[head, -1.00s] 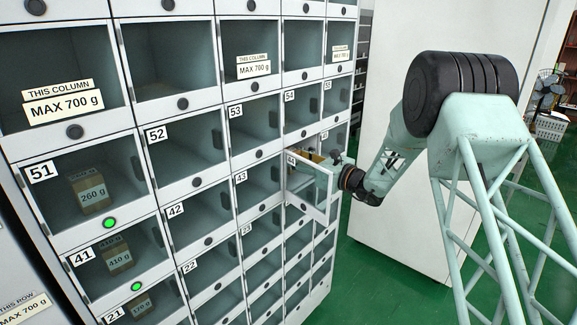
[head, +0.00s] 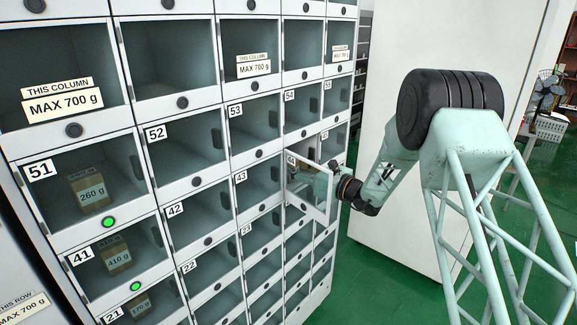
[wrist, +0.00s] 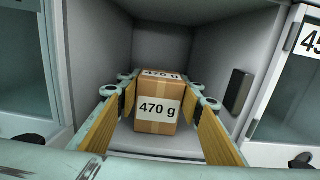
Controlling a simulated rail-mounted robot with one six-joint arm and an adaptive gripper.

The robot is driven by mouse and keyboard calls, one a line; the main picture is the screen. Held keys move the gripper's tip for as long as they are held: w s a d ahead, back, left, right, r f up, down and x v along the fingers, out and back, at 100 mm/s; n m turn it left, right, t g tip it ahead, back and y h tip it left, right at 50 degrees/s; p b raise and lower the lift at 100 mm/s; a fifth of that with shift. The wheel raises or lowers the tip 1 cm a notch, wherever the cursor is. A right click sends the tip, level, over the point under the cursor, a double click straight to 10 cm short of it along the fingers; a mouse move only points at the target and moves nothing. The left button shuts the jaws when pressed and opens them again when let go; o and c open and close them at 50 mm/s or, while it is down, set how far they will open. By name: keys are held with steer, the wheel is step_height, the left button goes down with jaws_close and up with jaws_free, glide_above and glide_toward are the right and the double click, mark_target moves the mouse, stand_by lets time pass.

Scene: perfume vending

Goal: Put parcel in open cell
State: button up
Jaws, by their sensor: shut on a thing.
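The parcel (wrist: 157,112) is a brown taped box with "470 g" labels, in the middle of the wrist view. My gripper (wrist: 160,90) is shut on it, with one finger on its left side and one on its right. The parcel is inside the open cell (wrist: 88,55), between its grey side walls; I cannot tell whether it touches the floor. In the head view the open cell's glass door (head: 308,193) stands swung out, and my wrist is at its right edge. The door partly covers the gripper there.
A cell labelled 45 (wrist: 309,38) is right of the open cell. The locker wall (head: 228,180) has several closed glass doors. Cells 51 and 41 hold a 260 g parcel (head: 90,190) and a 410 g parcel (head: 117,256), with green lights.

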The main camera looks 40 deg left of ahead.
steer(key=o, duration=1.1)
steer(key=shift+f, duration=0.1)
steer(key=d, duration=1.2)
steer(key=shift+s+p, duration=0.2)
steer(key=shift+p, duration=0.1)
